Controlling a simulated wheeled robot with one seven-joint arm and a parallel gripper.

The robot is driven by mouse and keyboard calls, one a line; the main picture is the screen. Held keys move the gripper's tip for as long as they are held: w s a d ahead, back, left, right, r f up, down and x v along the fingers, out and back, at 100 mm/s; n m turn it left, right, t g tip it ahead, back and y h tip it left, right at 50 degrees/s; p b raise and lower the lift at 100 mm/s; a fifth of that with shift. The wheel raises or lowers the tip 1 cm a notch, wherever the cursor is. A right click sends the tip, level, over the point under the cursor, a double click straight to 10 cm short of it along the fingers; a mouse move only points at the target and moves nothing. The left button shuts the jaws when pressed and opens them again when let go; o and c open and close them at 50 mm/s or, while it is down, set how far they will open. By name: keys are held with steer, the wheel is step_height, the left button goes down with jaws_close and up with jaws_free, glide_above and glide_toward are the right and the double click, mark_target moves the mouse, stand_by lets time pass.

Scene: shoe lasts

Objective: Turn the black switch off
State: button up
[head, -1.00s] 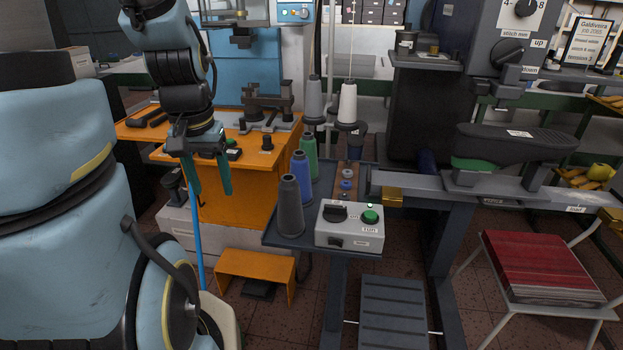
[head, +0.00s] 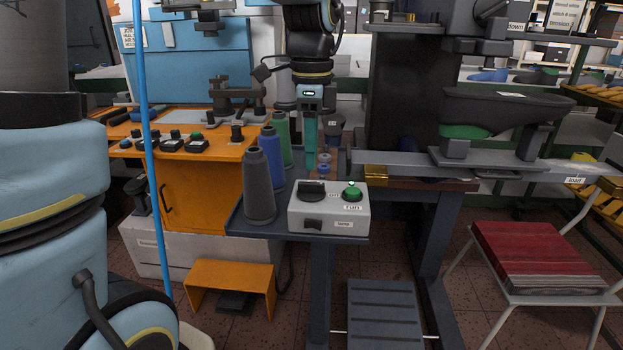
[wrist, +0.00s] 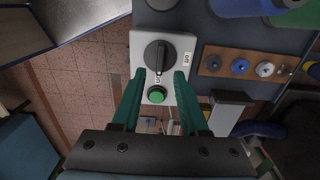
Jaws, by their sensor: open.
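The black switch (head: 312,190) is a round knob with a raised bar on a light grey control box (head: 300,217). In the wrist view the fingertips (wrist: 160,75) appear either side of the knob's near end; contact cannot be told.
Thread cones, grey (head: 259,187), blue (head: 271,157) and green (head: 282,140), stand left of the box. Small bobbins (wrist: 240,66) lie on a wooden strip near it. A small black rocker switch (head: 313,224) is on the box's front. A machine (head: 410,110) rises behind to the right.

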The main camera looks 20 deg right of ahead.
mark_target(311, 183)
step_height(311, 183, down, 6)
steer(key=shift+f, duration=0.1)
stand_by(0.4)
jaws_close()
stand_by(0.4)
